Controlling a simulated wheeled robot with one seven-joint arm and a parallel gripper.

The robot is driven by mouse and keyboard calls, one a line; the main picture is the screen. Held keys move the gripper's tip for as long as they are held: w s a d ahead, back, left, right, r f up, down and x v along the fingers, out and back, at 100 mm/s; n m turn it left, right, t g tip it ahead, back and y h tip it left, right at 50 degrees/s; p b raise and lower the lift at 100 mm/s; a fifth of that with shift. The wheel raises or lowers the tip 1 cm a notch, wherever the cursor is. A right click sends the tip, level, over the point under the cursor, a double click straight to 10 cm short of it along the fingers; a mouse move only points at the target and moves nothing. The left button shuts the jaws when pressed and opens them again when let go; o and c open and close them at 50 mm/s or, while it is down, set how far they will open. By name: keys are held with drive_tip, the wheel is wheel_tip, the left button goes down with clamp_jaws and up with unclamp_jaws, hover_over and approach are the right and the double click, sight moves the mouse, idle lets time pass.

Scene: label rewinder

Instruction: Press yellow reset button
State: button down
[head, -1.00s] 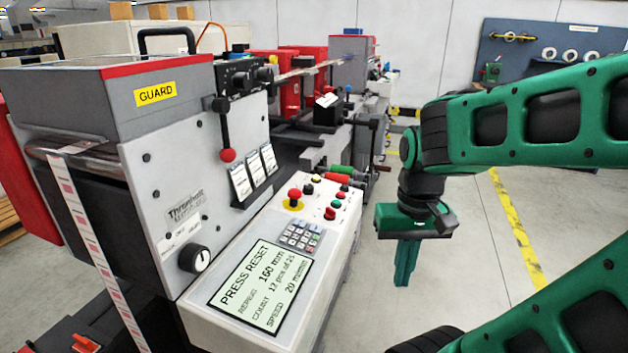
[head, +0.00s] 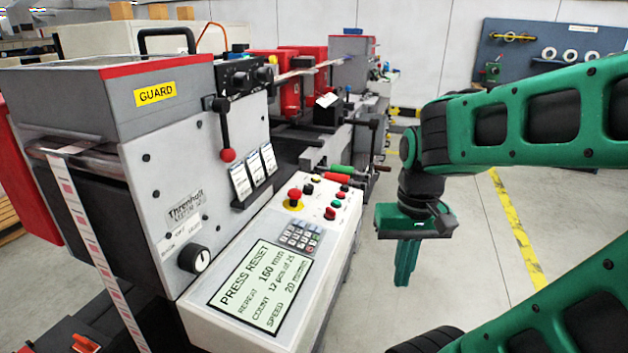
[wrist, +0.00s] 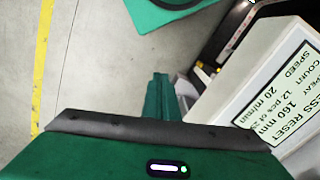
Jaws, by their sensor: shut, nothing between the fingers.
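The control panel (head: 210,310) of the label rewinder slopes toward me, with a lit display (head: 262,285) reading PRESS RESET. A small yellowish button (head: 316,178) sits near the panel's far edge; it is too small to make out well. A red mushroom button (head: 294,194) on a yellow base stands nearer. My gripper (head: 404,284) is shut and empty, pointing down over open floor to the right of the panel, apart from it. In the wrist view, my gripper's fingers (wrist: 158,82) show beside the panel's display (wrist: 280,100); the buttons are out of that view.
Red and green buttons (head: 338,203), a red switch (head: 330,213) and a keypad (head: 300,236) share the panel. A lever with a red knob (head: 228,155) and green and red handles (head: 340,171) stick out nearby. The floor (head: 450,290) right of the machine is clear.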

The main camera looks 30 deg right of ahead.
idle(0.3)
wheel_tip(320, 180, up, 11)
drive_tip(key=m+t+h, duration=0.2)
drive_tip(key=m+t, duration=0.4)
drive_tip(key=t, duration=0.4)
hover_over(316, 179)
drive_tip(key=s+d, duration=0.2)
drive_tip(key=shift+w+a+r, duration=0.1)
drive_tip(key=shift+a+r, duration=0.05)
drive_tip(key=shift+a, duration=0.1)
drive_tip(key=shift+w+a+f, duration=0.15)
drive_tip(key=shift+f, duration=1.3)
drive_tip(key=shift+w+a+f, duration=0.1)
drive_tip(key=shift+w+f, duration=0.1)
drive_tip(key=shift+f, duration=1.25)
drive_tip(key=shift+w+a+f, duration=0.15)
drive_tip(key=shift+f, duration=1.3)
